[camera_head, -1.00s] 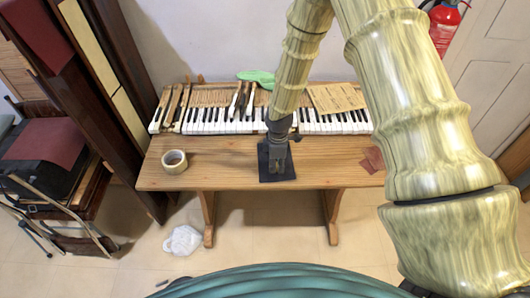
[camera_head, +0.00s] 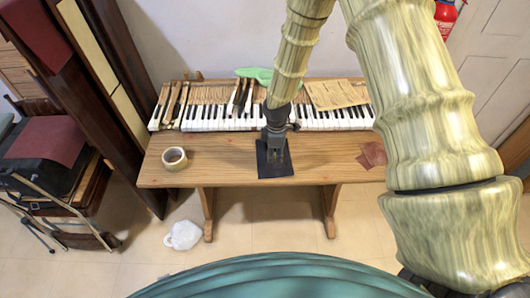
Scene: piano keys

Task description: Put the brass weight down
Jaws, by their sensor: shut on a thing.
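My gripper (camera_head: 276,158) is dark and points down over a dark square mat (camera_head: 264,172) on the wooden table. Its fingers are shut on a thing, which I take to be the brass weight. The weight itself cannot be made out between the dark fingers at this size. I cannot tell whether it touches the mat or hangs just above it.
A row of piano keys (camera_head: 225,118) lies along the table's back, some lifted out. A tape roll (camera_head: 174,158) sits left, sheets of reddish sandpaper (camera_head: 374,153) right, a green cloth (camera_head: 258,74) behind. The wooden table (camera_head: 225,165) is clear beside the mat.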

